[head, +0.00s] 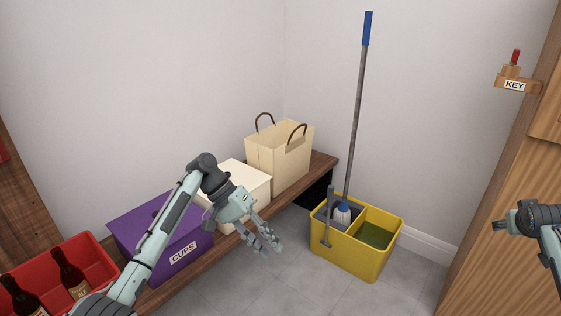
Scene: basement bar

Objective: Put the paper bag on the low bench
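The paper bag (279,161) is tan with two dark brown handles. It stands upright on the far right part of the low wooden bench (323,165), close to the wall corner. My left gripper (269,245) is open and empty, in front of the bench edge and lower in the picture than the bag, apart from it. My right gripper (500,226) is only partly in view at the right edge, far from the bag; its fingers do not show clearly.
A cream box (250,181) and a purple CUPS box (150,222) stand left of the bag. A red crate (92,262) holds bottles. A yellow mop bucket (358,258) with a mop stands right of the bench. A KEY holder (515,86) is at the right. Grey floor is clear in front.

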